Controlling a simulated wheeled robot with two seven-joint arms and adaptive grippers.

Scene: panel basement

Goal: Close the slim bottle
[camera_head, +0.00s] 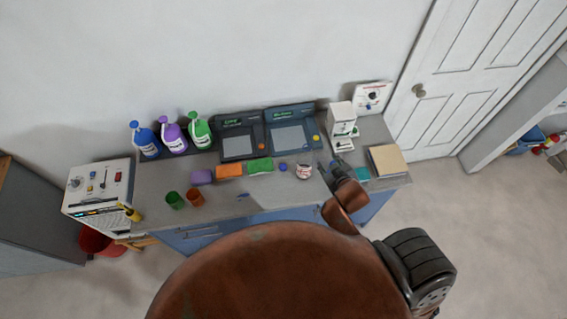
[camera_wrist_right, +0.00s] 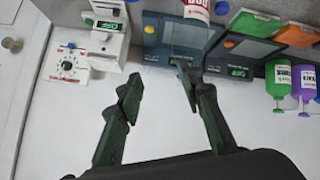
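A small white bottle with red lettering (camera_head: 304,171) stands near the front of the grey counter, seen from above. It also shows, cut off, at the top edge of the right wrist view (camera_wrist_right: 197,9). A small blue cap-like piece (camera_head: 283,167) lies just left of it and also shows in the right wrist view (camera_wrist_right: 221,7). I cannot tell whether the bottle's top is open. My right gripper (camera_head: 328,170) is just right of the bottle, apart from it. In the right wrist view its fingers (camera_wrist_right: 160,73) are spread and empty. My left gripper is out of view.
Blue, purple and green pump bottles (camera_head: 172,137) stand at the back left. Two dark panels (camera_head: 240,138) lie behind several coloured blocks. A white device (camera_head: 341,119) and a tan book-like item (camera_head: 387,159) are right.

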